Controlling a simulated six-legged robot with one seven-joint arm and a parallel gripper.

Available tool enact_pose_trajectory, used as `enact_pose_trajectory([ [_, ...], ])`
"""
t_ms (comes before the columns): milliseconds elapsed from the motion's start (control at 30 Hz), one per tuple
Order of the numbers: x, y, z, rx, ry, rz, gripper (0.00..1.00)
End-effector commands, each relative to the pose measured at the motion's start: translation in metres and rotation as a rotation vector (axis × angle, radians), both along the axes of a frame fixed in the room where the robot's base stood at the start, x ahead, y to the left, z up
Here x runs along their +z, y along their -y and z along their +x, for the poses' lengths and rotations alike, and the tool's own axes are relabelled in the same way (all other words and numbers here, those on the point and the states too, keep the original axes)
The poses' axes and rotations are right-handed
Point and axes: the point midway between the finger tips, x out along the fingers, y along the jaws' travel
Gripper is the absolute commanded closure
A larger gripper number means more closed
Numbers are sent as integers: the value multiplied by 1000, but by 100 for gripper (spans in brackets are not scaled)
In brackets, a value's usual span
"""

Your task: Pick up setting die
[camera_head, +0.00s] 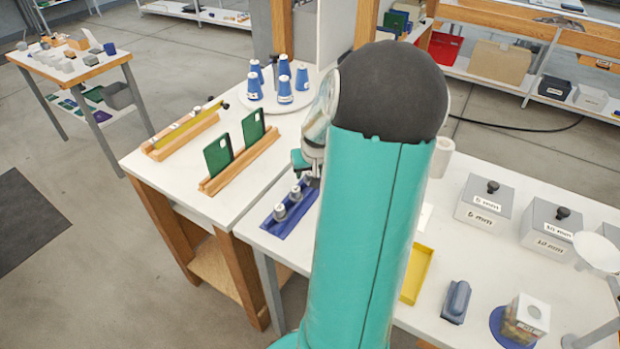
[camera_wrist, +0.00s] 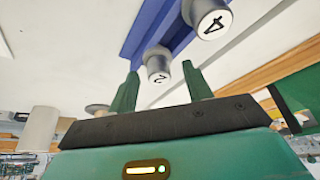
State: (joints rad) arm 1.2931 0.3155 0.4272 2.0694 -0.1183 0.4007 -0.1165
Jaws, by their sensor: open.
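Grey cylindrical setting dies stand on a blue rack (camera_head: 276,231) on the white table in the head view. One die (camera_head: 280,212) is nearer the front, and another die (camera_head: 296,194) is behind it, close to my gripper (camera_head: 304,166). In the wrist view, my gripper (camera_wrist: 160,70) is open with two green fingers. The die marked 2 (camera_wrist: 158,64) appears between the fingertips, with no visible contact. The die marked 4 (camera_wrist: 212,20) is beyond, up and right. The blue rack (camera_wrist: 150,28) also shows there. My arm hides part of the table.
Green plates (camera_head: 218,156) stand in a wooden rack (camera_head: 240,165) left of the blue rack. Blue cones (camera_head: 285,90) stand on a round white plate behind. Grey labelled boxes (camera_head: 485,204) and a yellow tray (camera_head: 416,275) lie right of my arm.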

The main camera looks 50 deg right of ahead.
Motion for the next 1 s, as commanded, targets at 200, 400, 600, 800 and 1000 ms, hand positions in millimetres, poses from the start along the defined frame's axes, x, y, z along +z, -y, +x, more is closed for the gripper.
enact_pose_trajectory([
  [200,1,0,0,0,0,-1,64],
  [400,1,0,0,0,-1,-1,100],
  [600,1,0,0,0,0,-1,100],
  [800,8,0,0,0,0,-3,100],
  [1000,34,1,1,1,2,-7,100],
])
